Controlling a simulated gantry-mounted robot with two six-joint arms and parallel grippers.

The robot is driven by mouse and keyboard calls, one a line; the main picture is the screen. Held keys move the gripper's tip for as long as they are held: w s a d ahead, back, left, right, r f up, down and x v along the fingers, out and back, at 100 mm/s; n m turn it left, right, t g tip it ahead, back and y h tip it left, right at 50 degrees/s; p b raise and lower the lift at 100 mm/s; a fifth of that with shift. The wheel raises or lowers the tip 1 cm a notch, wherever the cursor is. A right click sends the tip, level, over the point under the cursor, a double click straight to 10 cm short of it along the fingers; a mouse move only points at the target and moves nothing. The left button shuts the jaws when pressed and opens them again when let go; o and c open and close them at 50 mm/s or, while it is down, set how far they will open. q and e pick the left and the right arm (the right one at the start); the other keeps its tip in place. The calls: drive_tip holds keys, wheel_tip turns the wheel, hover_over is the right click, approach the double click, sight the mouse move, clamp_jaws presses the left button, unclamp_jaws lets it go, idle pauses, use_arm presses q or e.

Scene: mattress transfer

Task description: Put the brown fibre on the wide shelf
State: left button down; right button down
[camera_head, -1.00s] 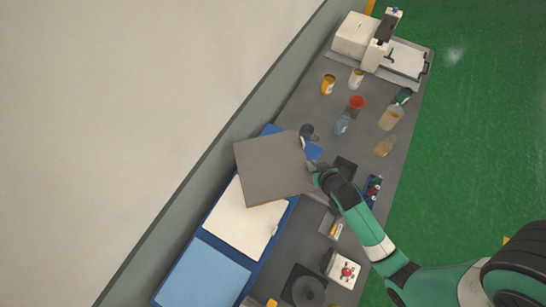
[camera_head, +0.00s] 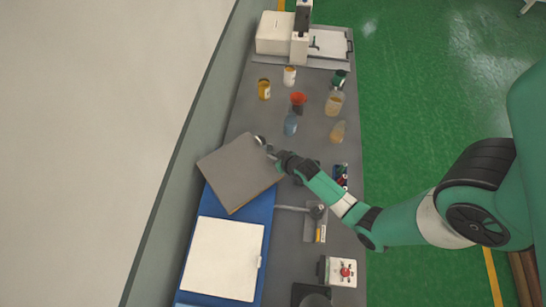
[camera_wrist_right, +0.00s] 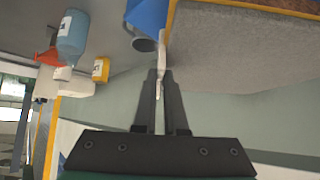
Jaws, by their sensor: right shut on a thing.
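The brown fibre appears as a flat grey-brown square panel with a brown edge (camera_head: 238,172), held over the far end of a blue rack (camera_head: 236,212). It also shows in the right wrist view (camera_wrist_right: 240,45), filling the upper right. My right gripper (camera_head: 274,156) is at the panel's right side. In the right wrist view its fingers (camera_wrist_right: 160,88) are shut on a small pale tab at the panel's edge. The panel hides the rack's far end. I cannot pick out the wide shelf for sure. My left gripper is not in view.
A white panel (camera_head: 222,260) lies on the rack nearer the front. Several bottles and cups, including a red-topped beaker (camera_head: 298,103), stand on the grey bench beyond. A white machine (camera_head: 275,33) is at the far end. A red-button box (camera_head: 341,271) sits at the front right.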

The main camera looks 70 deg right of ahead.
drive_tip(key=f+b, duration=0.2)
drive_tip(key=f, duration=0.1)
drive_tip(key=f+b, duration=0.1)
drive_tip(key=b, duration=0.1)
drive_tip(key=shift+w+d+f, duration=0.15)
drive_tip(key=shift+d, duration=0.25)
drive_tip(key=shift+a, duration=0.1)
drive_tip(key=shift+r, duration=0.2)
drive_tip(key=shift+f, duration=0.2)
drive_tip(key=c, duration=1)
unclamp_jaws()
drive_tip(key=shift+r, duration=0.15)
drive_tip(key=shift+r, duration=0.2)
drive_tip(key=p+v, duration=0.2)
drive_tip(key=v, duration=0.9)
drive_tip(key=shift+s+a+r, duration=0.15)
drive_tip(key=shift+s, duration=0.25)
